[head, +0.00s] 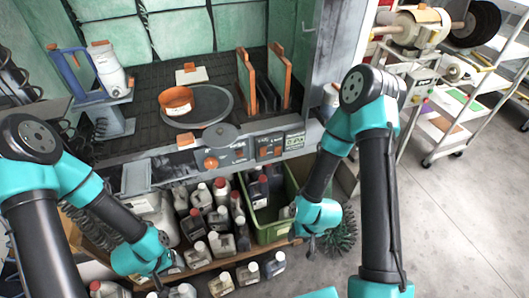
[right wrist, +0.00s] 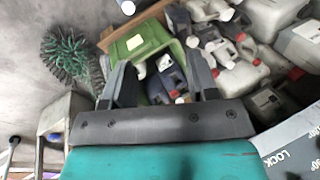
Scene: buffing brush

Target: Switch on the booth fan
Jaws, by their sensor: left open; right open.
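The spray booth's front edge carries a control panel (head: 238,154) with an orange-red knob (head: 210,162) at its left and smaller dark and orange controls (head: 268,149) to the right. A green display or label (head: 294,141) sits at the right end. I cannot read which control is the fan's. My right gripper (head: 293,212) hangs below and right of the panel, over the green crate's right side; the right wrist view shows its two fingers (right wrist: 160,65) apart and empty. My left gripper (head: 160,278) is open, low at the left among bottles, its fingers hard to see.
A green crate (head: 270,236) and several bottles (head: 221,243) stand below the panel. A green bristly brush (head: 340,236) is right of the crate. Floor at right is clear.

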